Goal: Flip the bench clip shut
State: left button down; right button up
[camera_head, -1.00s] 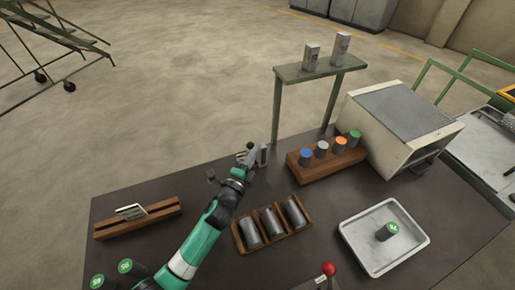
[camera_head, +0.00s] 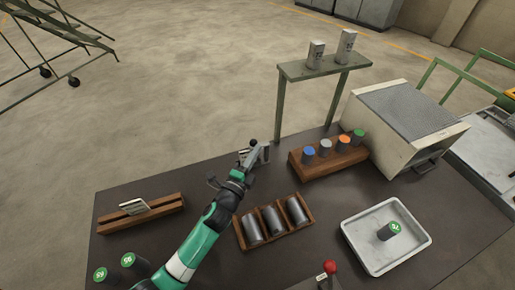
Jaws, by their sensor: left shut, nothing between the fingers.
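A small grey metal clip (camera_head: 262,155) with a dark knob stands near the back edge of the dark bench; I take it to be the bench clip. My left gripper (camera_head: 244,160) is shut with nothing between its fingers. It is right beside the clip, on its left, and overlaps it in the picture. I cannot tell whether they touch, and part of the clip is hidden. Whether the clip is open or shut is too small to tell. My right gripper is not in view.
A wooden tray (camera_head: 238,231) with grey cylinders lies right of my left arm. A wooden block (camera_head: 328,161) with colored-top cylinders, a furnace box (camera_head: 400,128) and a white tray (camera_head: 347,225) are farther right. A slotted wooden holder (camera_head: 110,223) and a red-knobbed lever (camera_head: 329,268) stand nearer.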

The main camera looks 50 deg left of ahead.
pick_arm(q)
jog(key=v, duration=0.6)
dwell(0.4)
